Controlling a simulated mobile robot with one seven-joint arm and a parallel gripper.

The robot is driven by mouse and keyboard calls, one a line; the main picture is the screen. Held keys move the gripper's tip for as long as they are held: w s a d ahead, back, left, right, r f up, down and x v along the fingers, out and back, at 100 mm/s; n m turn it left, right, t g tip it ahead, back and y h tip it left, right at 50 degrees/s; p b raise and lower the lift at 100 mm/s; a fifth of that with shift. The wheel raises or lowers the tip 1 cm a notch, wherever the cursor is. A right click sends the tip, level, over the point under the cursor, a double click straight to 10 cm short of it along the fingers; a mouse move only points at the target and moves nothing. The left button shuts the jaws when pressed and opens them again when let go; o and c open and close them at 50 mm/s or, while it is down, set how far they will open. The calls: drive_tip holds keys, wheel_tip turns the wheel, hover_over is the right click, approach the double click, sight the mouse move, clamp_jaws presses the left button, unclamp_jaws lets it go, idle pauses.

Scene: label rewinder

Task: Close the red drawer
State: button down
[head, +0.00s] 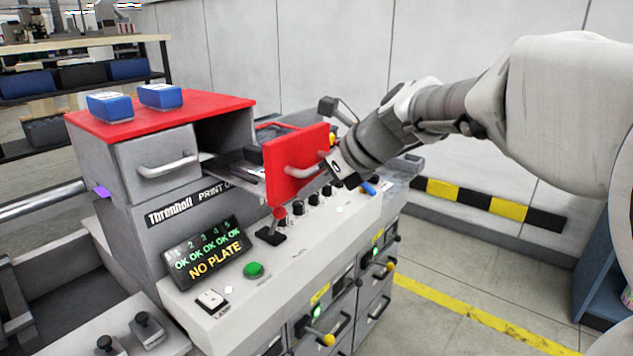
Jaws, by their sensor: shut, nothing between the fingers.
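The red drawer (298,172) is pulled out from the grey cabinet under the red top. Its red front stands clear of the dark opening. My gripper (339,168) is at the right edge of the red front, close to the handle's right end. It is shut, with nothing held. I cannot tell whether it touches the drawer.
A closed grey drawer (158,165) sits left of the opening. Two blue boxes (135,101) stand on the red top (160,115). Below are a sloped panel with a lever (274,226), a green button (253,270) and a display (205,252).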

sight(248, 164)
drive_tip(key=shift+a, duration=0.1)
drive_tip(key=w+a+p, duration=0.3)
drive_tip(key=a, duration=0.1)
drive_tip(key=w+a+p, duration=0.3)
drive_tip(key=a+p, duration=0.1)
drive_tip(key=w+a+p, duration=0.3)
drive_tip(key=a+p, duration=0.1)
drive_tip(key=shift+w+a+r, duration=0.15)
drive_tip(key=shift+w, duration=0.15)
drive_tip(key=shift+w+a+p, duration=0.4)
drive_tip(key=shift+a+p, duration=0.05)
drive_tip(key=shift+p, duration=0.1)
drive_tip(key=shift+d, duration=0.1)
